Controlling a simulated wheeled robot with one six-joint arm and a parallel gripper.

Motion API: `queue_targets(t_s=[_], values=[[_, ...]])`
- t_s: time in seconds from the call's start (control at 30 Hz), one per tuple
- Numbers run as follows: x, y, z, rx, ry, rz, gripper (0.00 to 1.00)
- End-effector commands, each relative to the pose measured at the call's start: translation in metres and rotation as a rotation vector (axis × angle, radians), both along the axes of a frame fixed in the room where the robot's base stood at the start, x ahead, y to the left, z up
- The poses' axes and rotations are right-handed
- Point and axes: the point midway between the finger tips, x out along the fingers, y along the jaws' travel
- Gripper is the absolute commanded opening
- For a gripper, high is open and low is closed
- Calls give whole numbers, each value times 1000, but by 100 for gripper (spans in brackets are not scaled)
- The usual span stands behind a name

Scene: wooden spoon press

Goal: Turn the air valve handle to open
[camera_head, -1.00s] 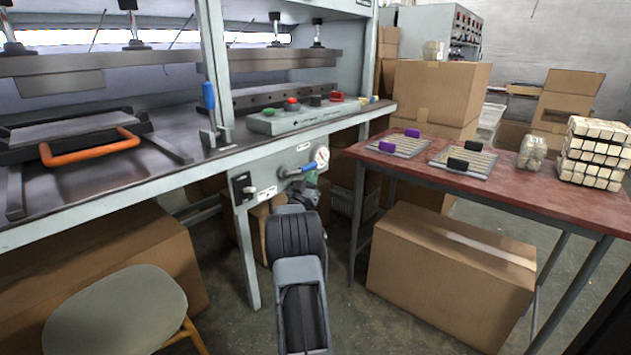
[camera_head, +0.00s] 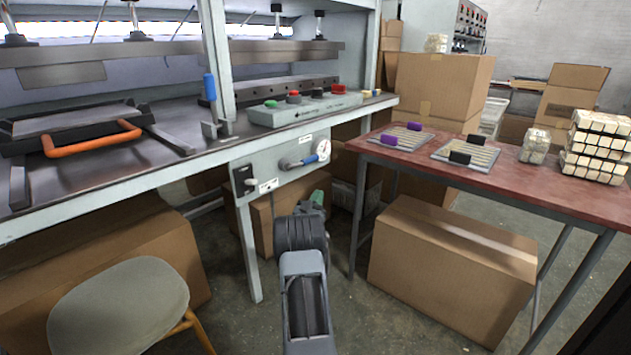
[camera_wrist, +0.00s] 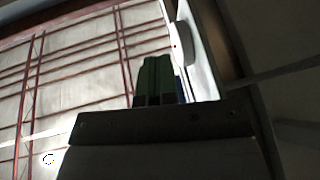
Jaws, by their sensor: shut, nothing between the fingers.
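The air valve handle (camera_head: 304,161) has a blue grip and sits on the grey front panel (camera_head: 270,168) under the press bench. It lies nearly level, its blue end to the right, beside a round white gauge (camera_head: 323,150). My gripper (camera_head: 318,196) is below the handle, apart from it in the head view. Its green fingertips also show in the wrist view (camera_wrist: 155,78), closed together with nothing between them. A bit of blue shows just right of the fingers there, partly hidden; I cannot tell if it is the handle.
A black switch (camera_head: 244,180) is on the panel's left. The bench edge overhangs the panel. A red-topped table (camera_head: 480,185) with trays and jars stands to the right, a cardboard box (camera_head: 450,270) beneath it. A chair (camera_head: 120,308) is at the lower left.

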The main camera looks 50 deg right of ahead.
Motion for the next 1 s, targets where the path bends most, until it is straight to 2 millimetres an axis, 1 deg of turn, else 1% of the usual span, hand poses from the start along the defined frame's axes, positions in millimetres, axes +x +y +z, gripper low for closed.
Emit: queue_targets(t_s=[0.03, 0.13, 0.33, 0.5, 1.0], values=[[-2, 0, -8, 2, 3, -1, 0], [-4, 0, -21, 2, 2, 0, 0], [-7, 0, -37, 1, 1, -1, 0], [-8, 0, -41, 1, 0, 0, 0], [-8, 0, -41, 2, 1, -1, 0]])
